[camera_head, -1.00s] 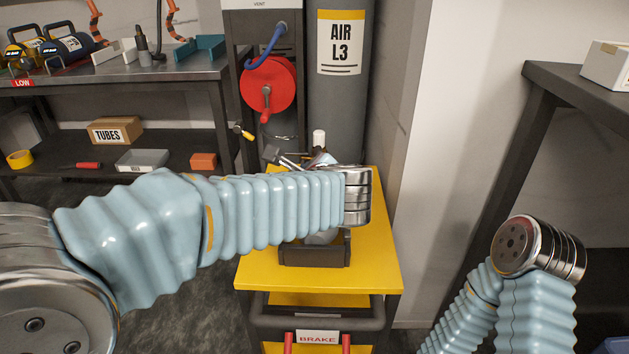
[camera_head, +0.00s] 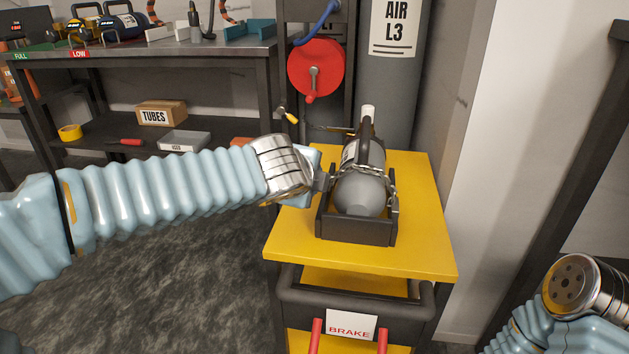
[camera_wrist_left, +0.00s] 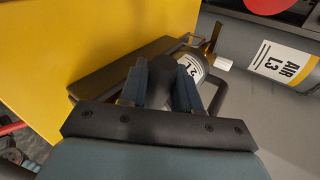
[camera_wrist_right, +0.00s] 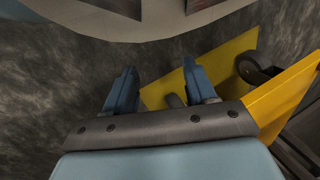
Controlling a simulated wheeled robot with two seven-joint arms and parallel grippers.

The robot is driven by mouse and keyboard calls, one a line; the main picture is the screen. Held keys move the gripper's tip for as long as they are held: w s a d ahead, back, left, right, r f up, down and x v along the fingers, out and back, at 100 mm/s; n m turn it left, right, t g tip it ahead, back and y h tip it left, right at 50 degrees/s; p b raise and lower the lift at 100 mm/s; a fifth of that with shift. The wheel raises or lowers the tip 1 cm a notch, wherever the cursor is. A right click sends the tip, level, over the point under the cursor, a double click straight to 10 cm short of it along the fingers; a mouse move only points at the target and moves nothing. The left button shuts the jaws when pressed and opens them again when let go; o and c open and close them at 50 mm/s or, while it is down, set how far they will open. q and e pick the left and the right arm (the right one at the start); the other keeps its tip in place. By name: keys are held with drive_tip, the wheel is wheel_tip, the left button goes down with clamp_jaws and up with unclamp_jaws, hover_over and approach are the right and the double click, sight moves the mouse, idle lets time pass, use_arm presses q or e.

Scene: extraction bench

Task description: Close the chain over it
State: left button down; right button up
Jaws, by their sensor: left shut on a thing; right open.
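A grey air cylinder (camera_head: 358,192) with a dark handle lies in a dark cradle (camera_head: 357,232) on the yellow cart. A metal chain (camera_head: 374,168) runs across the cylinder and hangs down on its right side. My left gripper (camera_head: 319,180) is at the cradle's left side, by the chain's left part. In the left wrist view its fingers (camera_wrist_left: 172,90) are shut on a dark piece (camera_wrist_left: 160,84); I cannot tell whether the chain is joined to it. The cylinder (camera_wrist_left: 192,72) shows behind it. My right gripper (camera_wrist_right: 161,90) is open and empty, low beside the cart.
The yellow cart top (camera_head: 415,250) is clear around the cradle. A BRAKE sign (camera_head: 351,325) and red levers are on its front. A large AIR L3 cylinder (camera_head: 393,75) and red reel (camera_head: 316,68) stand behind. A shelved bench (camera_head: 130,52) is at left.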

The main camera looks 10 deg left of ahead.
use_arm(q)
drive_tip(key=shift+f, duration=0.25)
drive_tip(key=c, duration=0.9)
unclamp_jaws()
drive_tip(key=p+v, duration=0.2)
drive_tip(key=v, duration=1.1)
drive_tip(key=shift+s+a+r, duration=0.15)
drive_tip(key=shift+s+r, duration=0.1)
drive_tip(key=shift+s, duration=0.05)
drive_tip(key=shift+a, duration=0.1)
